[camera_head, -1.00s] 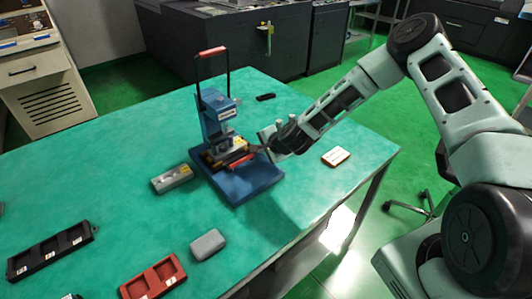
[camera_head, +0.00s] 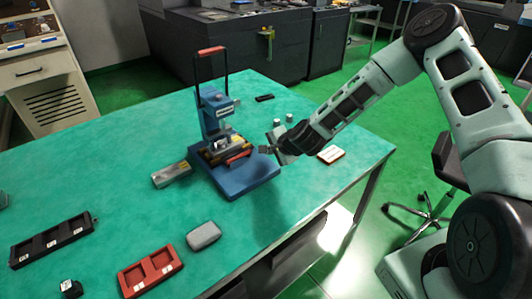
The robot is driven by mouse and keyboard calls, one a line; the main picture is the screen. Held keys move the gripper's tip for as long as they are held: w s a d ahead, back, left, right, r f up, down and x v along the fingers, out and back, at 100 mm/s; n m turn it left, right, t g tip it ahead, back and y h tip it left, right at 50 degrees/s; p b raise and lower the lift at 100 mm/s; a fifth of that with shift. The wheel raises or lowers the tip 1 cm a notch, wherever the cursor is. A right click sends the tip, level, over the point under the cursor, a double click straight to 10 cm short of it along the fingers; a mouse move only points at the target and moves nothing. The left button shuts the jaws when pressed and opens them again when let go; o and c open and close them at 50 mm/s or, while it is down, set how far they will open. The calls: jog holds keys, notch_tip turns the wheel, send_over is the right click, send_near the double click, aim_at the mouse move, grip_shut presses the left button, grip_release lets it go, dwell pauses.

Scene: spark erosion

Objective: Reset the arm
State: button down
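My arm reaches in from the right over the green table (camera_head: 120,170). My gripper (camera_head: 266,150) is at the right side of the blue press (camera_head: 217,115), just off its base plate. The gripper is small and seen from the side, so I cannot make out whether its fingers are open or shut. The press has a raised black handle with a red grip (camera_head: 211,51). A small grey and yellow fixture with a red bar (camera_head: 238,157) sits on its base.
A grey block (camera_head: 172,175), a grey rounded piece (camera_head: 203,235), a red tray (camera_head: 150,272) and a black tray (camera_head: 52,241) lie on the table. A red and white box (camera_head: 331,154) lies under my forearm. Small grey cylinders (camera_head: 277,122) stand behind the gripper. The table's left middle is clear.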

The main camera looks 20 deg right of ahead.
jog(key=b+v, duration=0.1)
jog(key=v, duration=0.6)
jog(key=s+a+r+n+g+y, duration=0.2)
jog(key=s+a+r+n+g, duration=0.35)
jog(key=s+a+n, duration=0.65)
jog(key=s+r+n+g+h, duration=0.1)
jog(key=s+r+n, duration=0.4)
jog(key=s, duration=0.6)
jog(key=s+r+n+g+h, duration=0.2)
jog(key=s+r+n, duration=0.3)
jog(key=s, duration=0.7)
jog(key=shift+a+r+h, duration=0.2)
jog(key=shift+r+h, duration=0.35)
jog(key=shift+h, duration=0.15)
